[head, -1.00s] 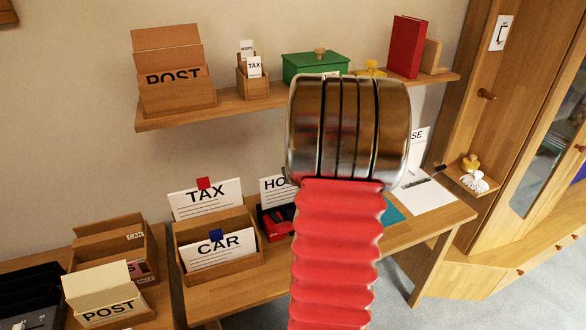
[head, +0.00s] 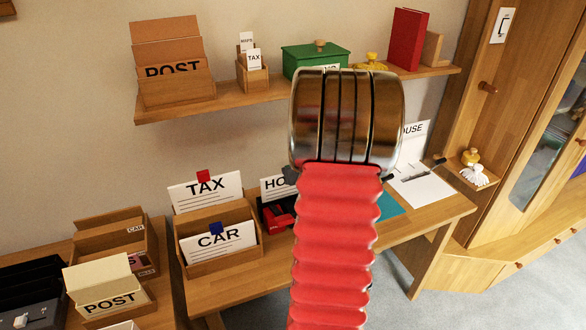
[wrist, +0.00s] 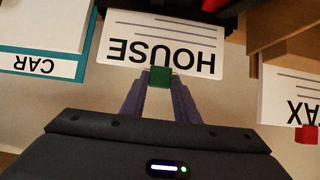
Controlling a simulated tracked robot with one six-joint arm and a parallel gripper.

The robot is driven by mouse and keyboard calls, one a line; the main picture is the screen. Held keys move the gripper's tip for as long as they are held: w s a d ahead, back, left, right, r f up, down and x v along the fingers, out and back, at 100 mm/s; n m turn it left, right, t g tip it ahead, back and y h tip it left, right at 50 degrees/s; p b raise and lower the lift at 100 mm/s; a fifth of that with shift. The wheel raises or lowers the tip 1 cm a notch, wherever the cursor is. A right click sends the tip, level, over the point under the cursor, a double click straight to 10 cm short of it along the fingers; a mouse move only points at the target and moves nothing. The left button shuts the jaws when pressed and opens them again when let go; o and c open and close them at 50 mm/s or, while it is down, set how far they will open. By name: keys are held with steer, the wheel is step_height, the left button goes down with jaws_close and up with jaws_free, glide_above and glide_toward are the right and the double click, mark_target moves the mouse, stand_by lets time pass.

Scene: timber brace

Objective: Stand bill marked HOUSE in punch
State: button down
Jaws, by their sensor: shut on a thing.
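The white bill marked HOUSE (wrist: 160,48) is upright in the wrist view, its lettering upside down there, with a green tab (wrist: 160,77) on its edge. My gripper (wrist: 159,82) is shut on this tab. In the head view a white card reading HO (head: 272,187) stands behind a red and black device (head: 278,213), apparently the punch; my arm hides the card's right part. A red and black piece also shows at the top edge of the wrist view (wrist: 212,4). Whether the bill's lower edge sits in the punch is hidden.
A wooden holder with TAX (head: 204,190) and CAR (head: 218,240) cards stands close on the left. Another card reading OUSE (head: 414,140) stands at the back right. A shelf (head: 225,107) runs above.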

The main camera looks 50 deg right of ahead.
steer(key=c, duration=1.3)
jaws_free()
steer(key=shift+o, duration=0.4)
steer(key=shift+f, duration=0.1)
steer(key=o, duration=0.4)
steer(key=shift+r, duration=0.2)
step_height(320, 180, up, 8)
steer(key=shift+f, duration=0.15)
